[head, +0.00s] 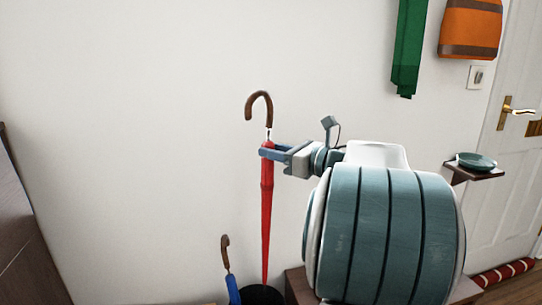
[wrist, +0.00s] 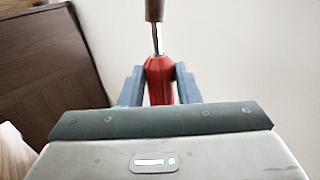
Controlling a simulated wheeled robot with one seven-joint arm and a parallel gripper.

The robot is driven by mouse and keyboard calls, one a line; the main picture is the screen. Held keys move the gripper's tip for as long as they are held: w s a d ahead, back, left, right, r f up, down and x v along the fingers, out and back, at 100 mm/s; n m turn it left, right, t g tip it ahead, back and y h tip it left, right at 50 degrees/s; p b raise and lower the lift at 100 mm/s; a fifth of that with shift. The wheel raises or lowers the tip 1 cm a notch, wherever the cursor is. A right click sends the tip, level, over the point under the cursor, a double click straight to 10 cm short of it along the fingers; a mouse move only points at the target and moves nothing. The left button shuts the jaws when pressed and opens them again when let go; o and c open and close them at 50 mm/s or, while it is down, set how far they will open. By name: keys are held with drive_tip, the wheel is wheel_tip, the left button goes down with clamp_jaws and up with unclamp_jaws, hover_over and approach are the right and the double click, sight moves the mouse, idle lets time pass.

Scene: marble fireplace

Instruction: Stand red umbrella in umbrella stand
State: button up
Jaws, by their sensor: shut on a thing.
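The red umbrella (head: 266,215) hangs close to upright in the head view, with its brown curved handle at the top. My gripper (head: 265,153) is shut on it just below the handle's metal shaft. In the wrist view the red umbrella (wrist: 159,80) sits between the two fingers of my gripper (wrist: 160,88). The dark umbrella stand (head: 262,295) shows at the bottom edge of the head view, mostly cut off. The red umbrella's lower end meets the stand's opening in the picture; how deep it reaches is hidden.
A blue umbrella (head: 233,287) with a brown handle leans at the stand's left. A brown wooden furniture piece (head: 25,240) is at left. A small shelf (head: 470,172) with a teal dish (head: 476,160), a green scarf (head: 408,50) and an orange bag (head: 470,28) are at right.

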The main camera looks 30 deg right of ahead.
wheel_tip(320, 180, down, 42)
drive_tip(key=b, duration=1.6)
idle(1.3)
